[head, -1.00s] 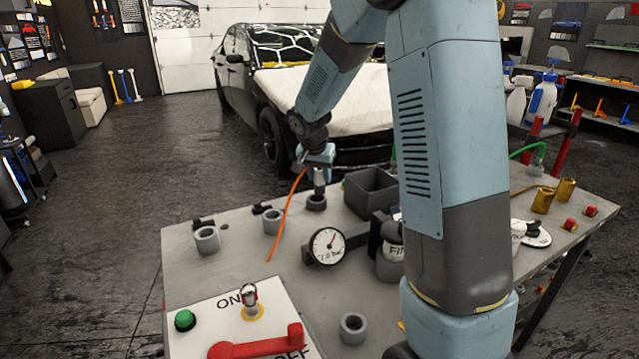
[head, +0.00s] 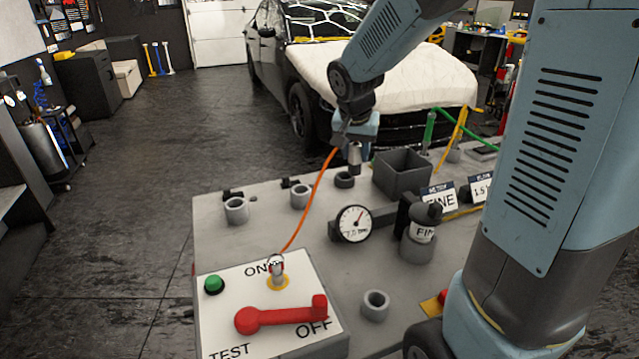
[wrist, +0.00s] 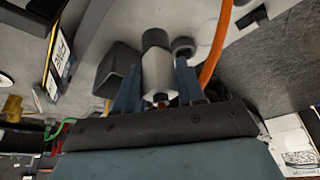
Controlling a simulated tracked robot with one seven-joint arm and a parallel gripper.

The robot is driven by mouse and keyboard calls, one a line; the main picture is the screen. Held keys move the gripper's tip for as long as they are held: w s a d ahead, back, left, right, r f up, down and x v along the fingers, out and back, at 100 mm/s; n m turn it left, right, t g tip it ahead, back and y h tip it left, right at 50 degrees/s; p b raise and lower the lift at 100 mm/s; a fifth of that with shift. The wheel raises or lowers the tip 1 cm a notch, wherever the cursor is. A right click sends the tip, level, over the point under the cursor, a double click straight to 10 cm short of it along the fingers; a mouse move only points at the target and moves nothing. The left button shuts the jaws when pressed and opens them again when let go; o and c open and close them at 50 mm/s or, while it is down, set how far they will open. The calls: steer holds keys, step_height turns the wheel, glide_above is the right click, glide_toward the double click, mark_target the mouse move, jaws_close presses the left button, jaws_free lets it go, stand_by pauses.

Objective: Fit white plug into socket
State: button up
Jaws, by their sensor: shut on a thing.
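My gripper (head: 355,150) is shut on a pale whitish cylinder, the plug (head: 354,156), and holds it upright above the bench. In the wrist view the white plug (wrist: 160,75) sits between the two blue fingers; a dark section at its far end seems part of it. A dark grey ring socket (head: 344,180) stands on the bench just below and slightly left of the plug. The same ring seems to show beside the plug in the wrist view (wrist: 183,47). Whether plug and ring touch is unclear; they look apart.
A dark open box (head: 402,174) stands close right of the plug. An orange hose (head: 308,205) runs from near my gripper to the switch panel (head: 225,338).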

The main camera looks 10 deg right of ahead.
steer(key=s+a+r+n+y, duration=0.25)
steer(key=s+a+n, duration=0.4)
steer(key=a, duration=0.35)
glide_toward(298, 186)
steer(key=f, duration=0.1)
steer(key=shift+w+f+n, duration=0.45)
steer(key=shift+w+f, duration=0.35)
step_height(298, 186, down, 3)
steer(key=shift+f, duration=0.2)
jaws_close()
steer(key=o, duration=1.1)
jaws_free()
steer(key=shift+c, duration=0.2)
steer(key=shift+w, duration=0.1)
steer(key=shift+r, duration=0.1)
steer(key=v, duration=1.2)
steer(key=shift+s+t, duration=0.3)
